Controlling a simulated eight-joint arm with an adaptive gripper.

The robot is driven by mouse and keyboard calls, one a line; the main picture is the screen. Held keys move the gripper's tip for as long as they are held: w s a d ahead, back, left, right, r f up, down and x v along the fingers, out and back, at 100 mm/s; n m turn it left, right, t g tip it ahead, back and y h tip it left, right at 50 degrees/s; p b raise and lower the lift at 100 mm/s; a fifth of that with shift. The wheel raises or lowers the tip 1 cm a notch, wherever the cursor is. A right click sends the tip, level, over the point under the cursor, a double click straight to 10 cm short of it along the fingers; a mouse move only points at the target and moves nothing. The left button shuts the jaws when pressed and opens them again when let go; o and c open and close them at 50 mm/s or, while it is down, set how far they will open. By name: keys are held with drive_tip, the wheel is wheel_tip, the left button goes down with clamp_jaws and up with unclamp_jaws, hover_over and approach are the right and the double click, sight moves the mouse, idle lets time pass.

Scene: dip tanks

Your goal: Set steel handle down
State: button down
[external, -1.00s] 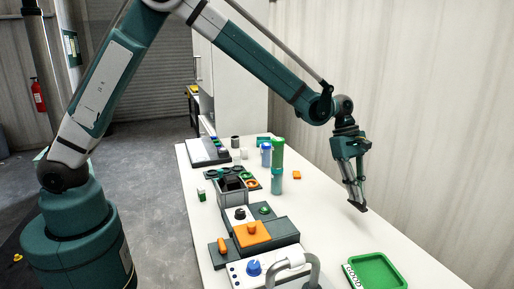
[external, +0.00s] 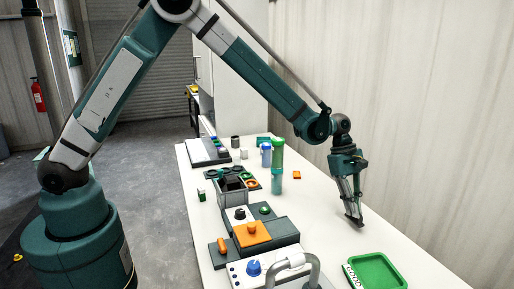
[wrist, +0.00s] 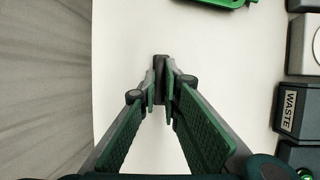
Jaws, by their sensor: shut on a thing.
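My gripper (external: 354,220) is low over the right part of the white table, pointing down. In the wrist view my gripper (wrist: 161,82) has its fingers converged on a small dark grey piece, the steel handle (wrist: 160,66). The handle shows end-on between the fingertips, and the fingers hide part of it. In the external view it is too small to tell clearly from the fingertips. I cannot tell whether it touches the table.
The white table (external: 330,235) is bare around my gripper. A green tray (external: 400,279) lies nearer the camera. Grey boxes with an orange lid (external: 251,234) stand to the left. A box labelled WASTE (wrist: 288,108) is at the right of the wrist view.

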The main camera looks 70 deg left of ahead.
sight(352, 218)
drive_tip(key=shift+f, duration=1.55)
drive_tip(key=shift+f, duration=0.15)
drive_tip(key=c, duration=2.5)
unclamp_jaws()
drive_tip(key=v, duration=1.2)
drive_tip(key=shift+r, duration=0.2)
